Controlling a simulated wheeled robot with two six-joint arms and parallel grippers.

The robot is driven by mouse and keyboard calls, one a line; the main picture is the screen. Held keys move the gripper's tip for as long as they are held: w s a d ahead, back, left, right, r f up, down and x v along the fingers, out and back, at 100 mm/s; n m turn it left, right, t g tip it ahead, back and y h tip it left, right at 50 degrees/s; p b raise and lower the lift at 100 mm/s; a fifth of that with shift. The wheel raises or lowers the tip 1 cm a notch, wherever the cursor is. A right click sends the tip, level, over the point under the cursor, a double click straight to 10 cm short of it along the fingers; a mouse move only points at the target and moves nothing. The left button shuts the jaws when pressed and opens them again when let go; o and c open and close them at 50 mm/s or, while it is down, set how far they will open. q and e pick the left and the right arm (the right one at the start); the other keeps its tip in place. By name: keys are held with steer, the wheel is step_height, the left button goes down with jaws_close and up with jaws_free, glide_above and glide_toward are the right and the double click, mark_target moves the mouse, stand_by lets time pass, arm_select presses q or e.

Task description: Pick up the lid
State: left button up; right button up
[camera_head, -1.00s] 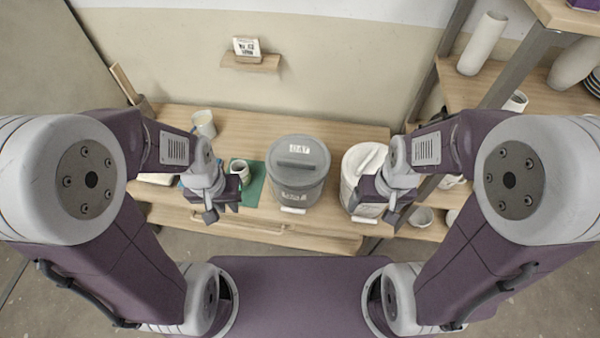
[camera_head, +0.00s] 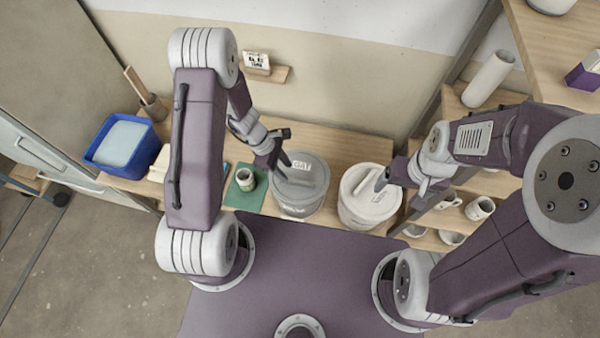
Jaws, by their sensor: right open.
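A grey bucket (camera_head: 297,205) with a grey lid (camera_head: 312,172) stands on the wooden table. The lid has a raised bar handle and a white label. Right of it stands a white bucket (camera_head: 362,214) with a white lid (camera_head: 357,178). My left gripper (camera_head: 287,148) is at the far left edge of the grey lid, with its fingertips apart and nothing seen between them. My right gripper (camera_head: 382,180) is open over the right part of the white lid and partly hides it. I cannot tell if either gripper touches a lid.
A cup (camera_head: 245,179) stands on a green mat (camera_head: 238,199) left of the grey bucket. A blue tub (camera_head: 100,150) is at the left. A shelf with a white cylinder (camera_head: 489,79) and mugs (camera_head: 480,208) is at the right.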

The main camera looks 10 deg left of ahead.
mark_target(296, 180)
arm_select(q)
steer(key=x, duration=0.3)
steer(key=shift+w, duration=0.35)
steer(key=shift+w+d+f, duration=0.15)
steer(key=shift+w+f, duration=0.05)
steer(key=shift+w, duration=0.05)
steer(key=shift+f, duration=0.15)
steer(key=x, duration=0.2)
steer(key=p+x, duration=0.1)
steer(key=x, duration=0.1)
steer(key=shift+s, duration=0.35)
steer(key=shift+w+d+f, duration=0.1)
steer(key=shift+d+f, duration=0.1)
steer(key=shift+f, duration=0.05)
steer(key=shift+w+f, duration=0.15)
steer(key=shift+w, duration=0.05)
steer(key=c, duration=0.8)
steer(key=shift+s, duration=0.15)
jaws_close()
arm_select(e)
steer(key=shift+w+d+r, duration=0.1)
steer(key=shift+w+r, duration=0.3)
steer(key=shift+w, duration=0.05)
